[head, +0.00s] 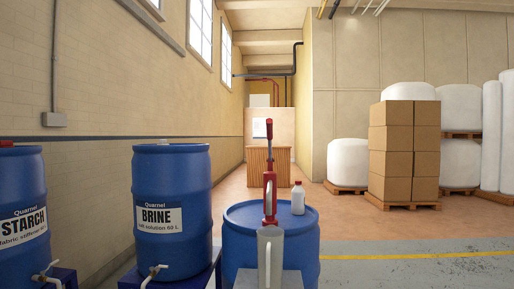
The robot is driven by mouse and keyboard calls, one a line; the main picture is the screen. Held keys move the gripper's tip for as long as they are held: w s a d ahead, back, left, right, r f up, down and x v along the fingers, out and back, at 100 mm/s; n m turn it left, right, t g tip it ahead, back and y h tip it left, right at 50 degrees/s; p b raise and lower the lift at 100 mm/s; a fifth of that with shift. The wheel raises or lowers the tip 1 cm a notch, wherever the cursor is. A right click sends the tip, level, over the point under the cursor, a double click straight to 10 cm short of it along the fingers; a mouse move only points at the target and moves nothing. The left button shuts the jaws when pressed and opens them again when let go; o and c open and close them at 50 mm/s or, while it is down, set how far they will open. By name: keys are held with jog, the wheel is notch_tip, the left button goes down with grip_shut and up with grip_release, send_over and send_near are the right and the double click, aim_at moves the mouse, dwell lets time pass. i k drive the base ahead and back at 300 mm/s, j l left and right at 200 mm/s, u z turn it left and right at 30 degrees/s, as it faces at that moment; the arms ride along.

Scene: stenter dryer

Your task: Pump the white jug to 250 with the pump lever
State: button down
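A tall jug (265,258), pale grey-white in this light, stands at the bottom centre of the head view, in front of a blue drum (240,240). Its lower part is cut off by the frame edge, and I cannot read a level or any marks on it. Above it is a red pump (269,205) with a pale grey upper section. My gripper is not in view.
A white bottle with a reddish cap (298,198) stands on the drum top. Blue drums labelled BRINE (172,245) and STARCH (22,195) stand to the left, with taps. Stacked cartons (404,150) and white rolls (347,163) sit at the right. The floor at right is clear.

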aim_at(269, 122)
jog(key=i+l+u, duration=0.15)
jog(key=u, duration=0.3)
jog(key=i+l+u, duration=0.25)
jog(key=u, duration=0.2)
jog(key=i+l+u, duration=0.1)
jog(key=l, duration=0.2)
jog(key=i+l, duration=0.2)
jog(key=l, duration=0.15)
jog(key=i+l+u, duration=0.15)
jog(key=l, duration=0.2)
jog(key=i+l+u, duration=0.1)
jog(key=l, duration=0.25)
jog(key=i+l, duration=0.2)
jog(key=l, duration=0.15)
jog(key=i+l+u, duration=0.15)
jog(key=l, duration=0.2)
jog(key=i+l, duration=0.1)
jog(key=l, duration=0.35)
jog(key=i+l, duration=0.15)
jog(key=l, duration=0.3)
jog(key=i+l, duration=0.1)
jog(key=l, duration=0.35)
jog(key=k+l+u, duration=0.5)
jog(key=l, duration=0.2)
jog(key=i+l, duration=0.05)
jog(key=i, duration=0.05)
